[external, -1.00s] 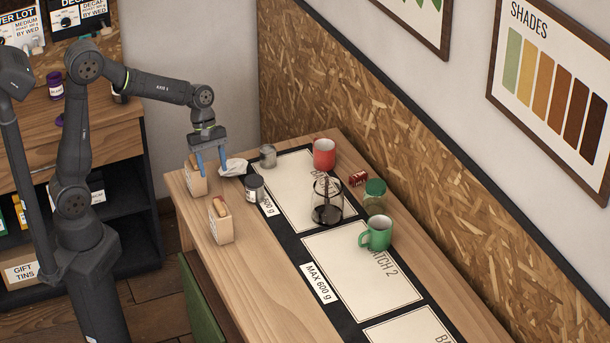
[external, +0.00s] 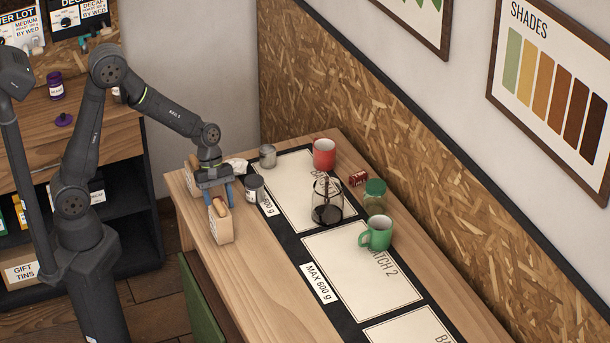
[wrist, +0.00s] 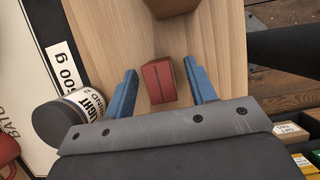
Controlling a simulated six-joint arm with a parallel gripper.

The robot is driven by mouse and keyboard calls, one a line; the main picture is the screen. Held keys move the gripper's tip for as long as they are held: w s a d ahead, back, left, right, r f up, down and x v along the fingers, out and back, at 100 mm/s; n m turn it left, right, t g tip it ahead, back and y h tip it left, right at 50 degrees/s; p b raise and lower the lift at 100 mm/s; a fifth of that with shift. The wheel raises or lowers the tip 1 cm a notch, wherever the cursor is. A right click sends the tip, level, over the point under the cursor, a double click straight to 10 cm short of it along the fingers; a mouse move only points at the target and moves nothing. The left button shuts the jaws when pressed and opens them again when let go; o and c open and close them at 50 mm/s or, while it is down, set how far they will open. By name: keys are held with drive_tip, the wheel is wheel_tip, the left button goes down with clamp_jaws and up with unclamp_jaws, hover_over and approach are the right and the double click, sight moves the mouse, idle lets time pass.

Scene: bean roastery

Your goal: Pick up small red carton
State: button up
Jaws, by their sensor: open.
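The small red carton (wrist: 158,80) shows in the wrist view between my two blue fingers, with clear space on both sides. In the external view only a reddish patch (external: 219,206) shows at the top of a tan bag, below my fingers; I cannot tell how it meets the bag. My gripper (external: 219,199) is open and empty, pointing down above that spot. Its fingers also frame the carton in the wrist view (wrist: 160,68).
A grey labelled tin (external: 254,188) stands close to the right of my gripper. Tan bags stand in front (external: 221,230) and behind (external: 190,184). A red mug (external: 324,153), glass carafe (external: 327,203), green-lidded jar (external: 375,192), green mug (external: 376,233) and small red item (external: 358,178) are farther right.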

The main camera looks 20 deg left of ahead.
drive_tip(key=c, duration=1.1)
drive_tip(key=shift+o, duration=0.2)
